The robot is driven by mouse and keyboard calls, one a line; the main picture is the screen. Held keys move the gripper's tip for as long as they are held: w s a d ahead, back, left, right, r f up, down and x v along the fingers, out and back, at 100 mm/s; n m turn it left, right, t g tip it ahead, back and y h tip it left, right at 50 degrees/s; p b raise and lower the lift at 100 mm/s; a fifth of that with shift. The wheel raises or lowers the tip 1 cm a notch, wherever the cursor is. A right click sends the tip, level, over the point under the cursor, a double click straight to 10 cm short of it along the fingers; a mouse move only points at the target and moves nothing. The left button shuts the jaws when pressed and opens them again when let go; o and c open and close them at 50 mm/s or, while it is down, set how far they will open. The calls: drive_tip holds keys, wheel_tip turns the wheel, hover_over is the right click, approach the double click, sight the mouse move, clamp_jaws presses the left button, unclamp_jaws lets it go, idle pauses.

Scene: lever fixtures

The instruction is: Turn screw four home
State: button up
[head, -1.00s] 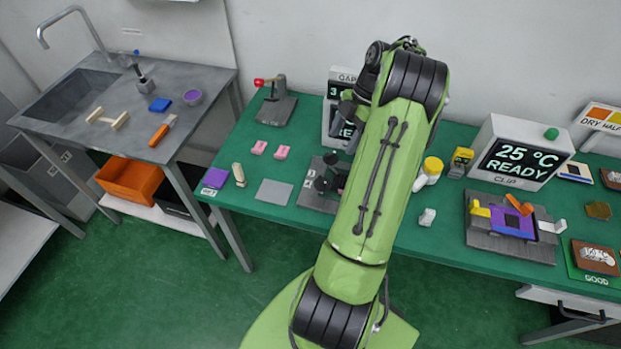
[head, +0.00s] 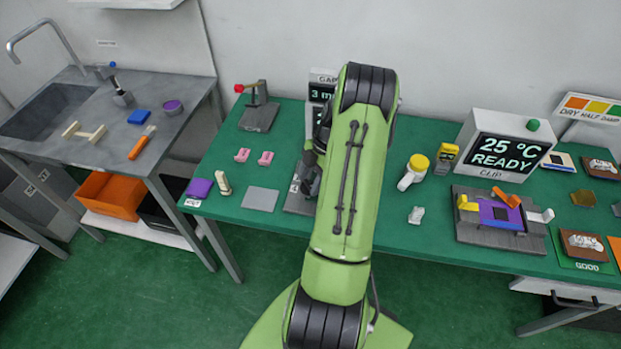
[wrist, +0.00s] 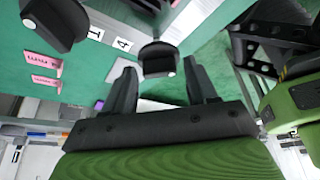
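In the wrist view my gripper (wrist: 161,72) is open, with one dark finger on each side. A black knob (wrist: 158,60) with a pale spot shows between the two fingertips; I cannot tell whether it is level with them or beyond. A "4" label (wrist: 123,44) is next to this knob, and a "1" label (wrist: 95,35) is farther left. A second black knob (wrist: 55,22) is at the upper left. In the head view the grey fixture base (head: 297,203) shows only in part, because my arm hides most of it and the fingertips.
Two pink blocks (head: 265,158), a grey plate (head: 261,199) and a lever stand (head: 259,115) are left of the fixture. A gap display (head: 322,93) stands behind it.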

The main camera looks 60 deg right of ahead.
drive_tip(key=c, duration=0.8)
drive_tip(key=shift+c, duration=0.2)
